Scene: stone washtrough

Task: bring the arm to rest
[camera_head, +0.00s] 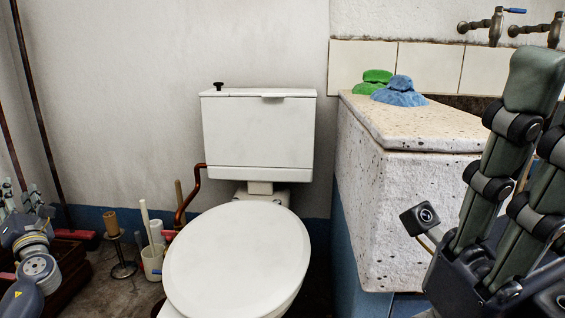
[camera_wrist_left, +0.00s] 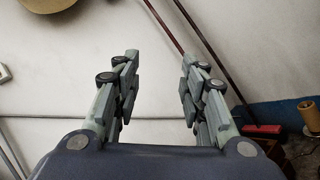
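My left gripper (camera_wrist_left: 158,72) is open and empty in the left wrist view, its fingers well apart with only the pale wall and dark pipes beyond them. In the head view the left gripper (camera_head: 20,190) is small at the left edge, low beside the wall. My right gripper (camera_head: 548,105) is large at the right edge of the head view, fingers pointing up in front of the stone trough (camera_head: 410,165). Part of it is cut off by the picture edge, so its opening is unclear. No object shows in its fingers.
A white toilet (camera_head: 235,260) with cistern (camera_head: 258,135) stands in the middle. Green (camera_head: 373,80) and blue (camera_head: 400,92) cloth-like lumps lie on the trough, below taps (camera_head: 495,25). A white pot (camera_head: 152,262), a roll on a stand (camera_head: 111,224) and a dark red crate (camera_head: 72,268) are at left.

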